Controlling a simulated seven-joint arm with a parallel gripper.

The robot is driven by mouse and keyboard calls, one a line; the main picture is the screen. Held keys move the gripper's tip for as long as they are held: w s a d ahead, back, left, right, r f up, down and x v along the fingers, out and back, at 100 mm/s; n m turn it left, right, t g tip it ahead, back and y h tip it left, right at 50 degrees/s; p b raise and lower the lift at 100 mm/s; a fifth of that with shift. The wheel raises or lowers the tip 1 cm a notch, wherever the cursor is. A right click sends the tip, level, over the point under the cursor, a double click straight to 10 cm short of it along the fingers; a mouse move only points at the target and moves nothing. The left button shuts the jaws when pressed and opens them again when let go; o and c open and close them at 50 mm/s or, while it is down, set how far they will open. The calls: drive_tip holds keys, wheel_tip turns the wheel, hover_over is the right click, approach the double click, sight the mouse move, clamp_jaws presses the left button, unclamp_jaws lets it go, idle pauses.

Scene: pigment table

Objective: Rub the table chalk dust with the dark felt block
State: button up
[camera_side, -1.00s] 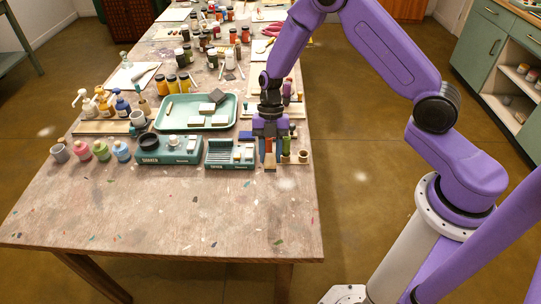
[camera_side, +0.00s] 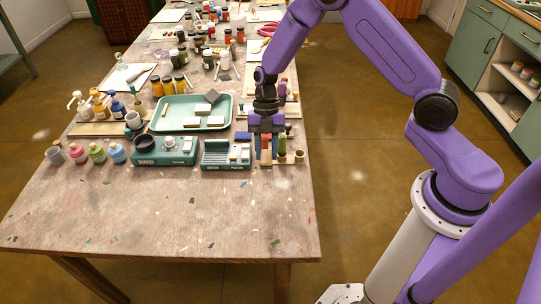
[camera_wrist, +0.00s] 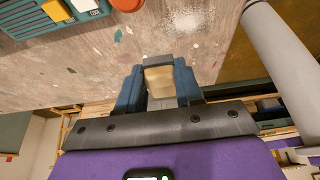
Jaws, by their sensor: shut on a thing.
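My gripper (camera_wrist: 158,88) is shut on a tan block (camera_wrist: 160,80) with a grey far edge. In the side view my gripper (camera_side: 266,150) is near the table's right edge, and the held block is small and partly hidden by the fingers. A dark grey block (camera_side: 212,96), which looks like felt, lies at the back right of the green tray (camera_side: 162,125). A pale patch of chalk dust (camera_side: 281,184) is on the table in front of my gripper. It also shows in the wrist view (camera_wrist: 187,20), beyond the fingertips and apart from the held block.
Paler blocks (camera_side: 192,122) lie in the tray. The front of the table (camera_side: 160,215) is clear.

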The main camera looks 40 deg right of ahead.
drive_tip(key=shift+f, duration=0.4)
